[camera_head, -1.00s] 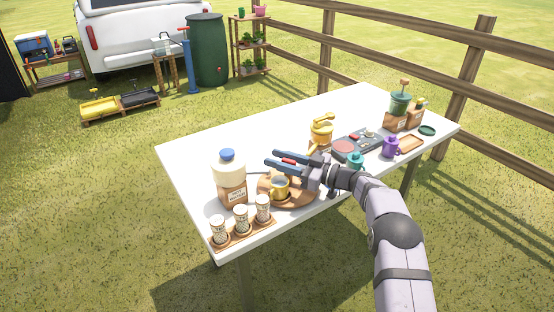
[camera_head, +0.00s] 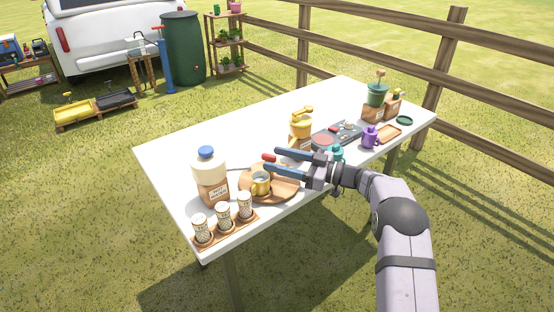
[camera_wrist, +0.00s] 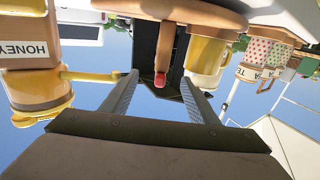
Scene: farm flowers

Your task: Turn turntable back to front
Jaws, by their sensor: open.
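The turntable (camera_head: 290,190) is a round wooden disc on the white table, partly hidden by my gripper. A yellow mug (camera_head: 261,184) stands on its near left part. A wooden handle with a red tip (camera_head: 268,157) shows at its far side. In the wrist view the turntable (camera_wrist: 200,14) is at the top, with the red-tipped handle (camera_wrist: 160,78) and the mug (camera_wrist: 208,50). My gripper (camera_head: 270,160) is open at the turntable's far right side. The red tip shows in the gap between its fingertips (camera_wrist: 160,84), with space on both sides.
A jug with a blue lid (camera_head: 208,172) stands left of the turntable. A tray of patterned cups (camera_head: 225,229) lies in front. The table's back left (camera_head: 200,135) is clear.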

